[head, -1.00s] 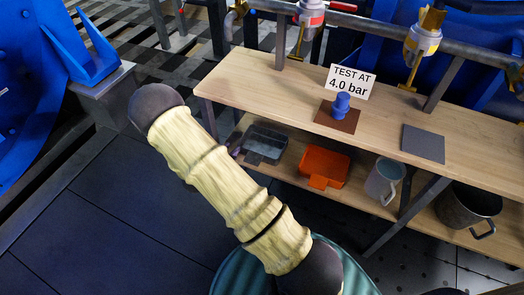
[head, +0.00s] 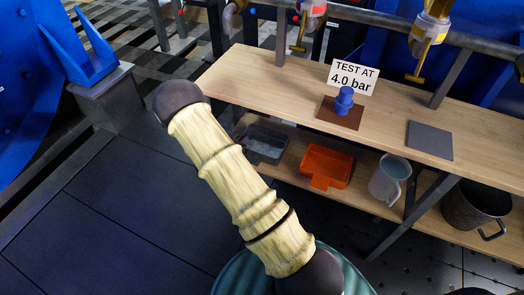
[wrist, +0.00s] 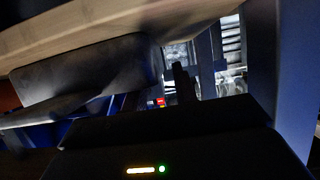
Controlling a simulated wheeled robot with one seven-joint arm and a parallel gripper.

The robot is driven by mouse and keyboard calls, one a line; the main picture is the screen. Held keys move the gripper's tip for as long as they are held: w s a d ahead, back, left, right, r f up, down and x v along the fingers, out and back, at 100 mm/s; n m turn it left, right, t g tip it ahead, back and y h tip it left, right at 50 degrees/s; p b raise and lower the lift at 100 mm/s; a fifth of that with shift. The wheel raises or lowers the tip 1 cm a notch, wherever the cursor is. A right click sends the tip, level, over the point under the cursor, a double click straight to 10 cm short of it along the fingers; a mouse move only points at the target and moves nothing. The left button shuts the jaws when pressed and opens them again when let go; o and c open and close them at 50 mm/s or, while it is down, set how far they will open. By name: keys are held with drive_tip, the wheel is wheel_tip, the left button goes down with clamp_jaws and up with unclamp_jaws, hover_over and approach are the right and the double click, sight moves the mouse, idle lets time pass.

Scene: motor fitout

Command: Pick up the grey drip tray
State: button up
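The grey drip tray (head: 268,146) is a shallow dark grey tray on the lower shelf of the bench, at the shelf's left end. My arm passes in front and to the left of it in the head view. My gripper is not clearly visible in the head view. In the wrist view, the dark body of my gripper (wrist: 180,85) fills the lower part. A dark, rounded grey shape, probably the tray (wrist: 88,72), lies ahead and to the left under a wooden board. The wrist picture is dim and blurred, so the gap between the fingers cannot be made out.
An orange tray (head: 325,165), a grey jug (head: 388,182) and a dark pot (head: 468,206) stand to the right on the lower shelf (head: 290,187). The wooden benchtop (head: 265,85) overhangs them. Bench legs and braces stand nearby. The floor at left is clear.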

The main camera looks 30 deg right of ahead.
drive_tip(key=shift+w+d, duration=0.1)
drive_tip(key=shift+w, duration=0.05)
drive_tip(key=shift+c, duration=0.2)
clamp_jaws()
idle(0.3)
wheel_tip(320, 180, up, 10)
drive_tip(key=p, duration=0.4)
idle(0.5)
